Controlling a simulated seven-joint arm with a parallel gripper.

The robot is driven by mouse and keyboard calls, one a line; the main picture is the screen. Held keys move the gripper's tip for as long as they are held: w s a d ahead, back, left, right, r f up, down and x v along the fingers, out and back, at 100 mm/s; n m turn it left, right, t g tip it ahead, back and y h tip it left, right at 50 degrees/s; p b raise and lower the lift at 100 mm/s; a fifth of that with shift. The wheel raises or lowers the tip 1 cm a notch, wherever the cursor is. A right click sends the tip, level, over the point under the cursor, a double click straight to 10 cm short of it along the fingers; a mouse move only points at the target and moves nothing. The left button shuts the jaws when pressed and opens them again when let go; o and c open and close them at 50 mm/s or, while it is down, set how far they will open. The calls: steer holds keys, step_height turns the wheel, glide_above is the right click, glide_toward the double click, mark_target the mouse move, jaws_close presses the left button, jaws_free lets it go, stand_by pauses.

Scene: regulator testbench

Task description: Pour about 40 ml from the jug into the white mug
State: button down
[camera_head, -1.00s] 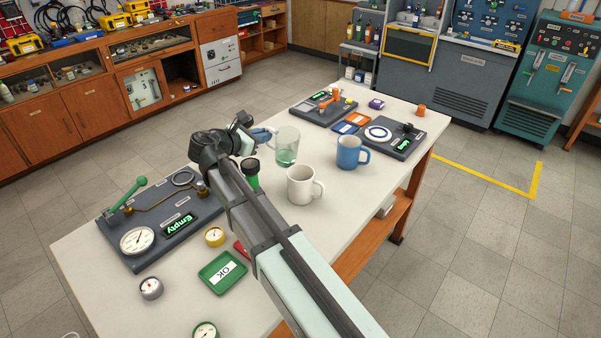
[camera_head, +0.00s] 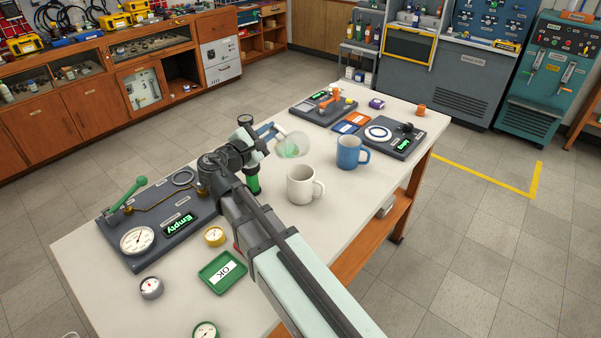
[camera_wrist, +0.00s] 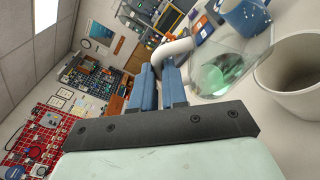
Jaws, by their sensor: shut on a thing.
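The clear jug (camera_head: 293,146) with a little green liquid is held by its pale handle in my gripper (camera_head: 268,135), which is shut on it. The jug is tilted, its mouth leaning to the right, above and behind the white mug. The white mug (camera_head: 301,185) stands upright on the table, handle to the right. In the wrist view the blue fingers (camera_wrist: 163,84) close on the handle, the jug (camera_wrist: 222,68) lies tilted with green liquid inside, and the white mug (camera_wrist: 293,77) is close beside it. No stream of liquid is visible.
A blue mug (camera_head: 349,153) stands just right of the white mug. A green cylinder (camera_head: 252,184) is near my wrist. A gauge panel (camera_head: 158,238) and green OK tray (camera_head: 222,272) lie at the left; another panel (camera_head: 394,142) is at the right.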

mark_target(285, 141)
steer(key=shift+s+d+r+m+t+h, duration=0.25)
steer(key=shift+s+r+m+t+h, duration=0.25)
steer(key=shift+m, duration=0.6)
steer(key=shift+s+d+f+m, duration=0.2)
steer(key=shift+s+m, duration=0.2)
steer(key=shift+m, duration=0.2)
steer(key=shift+s+d+f+m+t+h, duration=0.15)
steer(key=shift+s+f+m+h, duration=0.1)
steer(key=shift+m+h, duration=0.25)
steer(key=shift+s+f+m+t+h, duration=0.15)
steer(key=shift+s+m+h, duration=0.15)
steer(key=shift+m, duration=0.3)
steer(key=shift+w, duration=0.15)
steer(key=shift+w, duration=0.6)
steer(key=shift+s+d+r+m, duration=0.15)
steer(key=shift+m, duration=0.35)
